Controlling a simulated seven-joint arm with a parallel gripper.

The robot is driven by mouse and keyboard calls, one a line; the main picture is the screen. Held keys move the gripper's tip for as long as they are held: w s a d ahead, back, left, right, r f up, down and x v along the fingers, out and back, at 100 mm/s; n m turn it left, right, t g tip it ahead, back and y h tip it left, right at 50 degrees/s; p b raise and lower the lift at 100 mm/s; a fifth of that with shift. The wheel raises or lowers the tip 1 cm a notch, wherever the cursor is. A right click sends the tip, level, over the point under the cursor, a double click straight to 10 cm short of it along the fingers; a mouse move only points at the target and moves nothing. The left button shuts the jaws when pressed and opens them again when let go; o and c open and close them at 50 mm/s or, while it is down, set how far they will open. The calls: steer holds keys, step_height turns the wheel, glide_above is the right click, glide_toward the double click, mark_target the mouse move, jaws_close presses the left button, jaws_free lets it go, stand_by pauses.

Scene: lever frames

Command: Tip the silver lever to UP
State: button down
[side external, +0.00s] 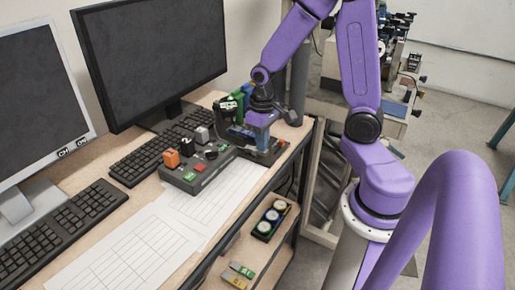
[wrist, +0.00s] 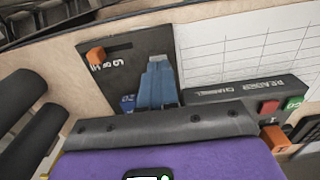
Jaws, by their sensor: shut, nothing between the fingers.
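The silver lever is most likely the grey-topped knob (side external: 202,134) in a row on a dark control box (side external: 208,172) in the side view. Its exact tilt is too small to read. My gripper (side external: 262,142) is to the right of that box, pointing down over a separate dark plate. In the wrist view my gripper's blue fingers (wrist: 158,66) are together and empty over this plate. The control box also shows at the right there (wrist: 225,94), lettered READER CHANNEL. I cannot make out the silver lever in the wrist view; my gripper body covers the lower middle.
An orange knob (side external: 171,158) and a black knob (side external: 187,146) stand beside the grey one. The dark plate (wrist: 125,58) bears an orange block (wrist: 96,56). Keyboards and monitors (side external: 150,60) are at the left. Flat paper sheets (side external: 130,245) lie in front.

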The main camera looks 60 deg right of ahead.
steer(key=shift+f, duration=0.3)
steer(key=shift+r, duration=3.55)
steer(key=s+a+n, duration=0.6)
steer(key=s, duration=0.2)
steer(key=s+a+r+n, duration=0.1)
steer(key=s+a+n, duration=0.4)
steer(key=s, duration=0.4)
steer(key=shift+a+r+n, duration=0.3)
steer(key=shift+a+n, duration=0.1)
steer(key=shift+n, duration=0.4)
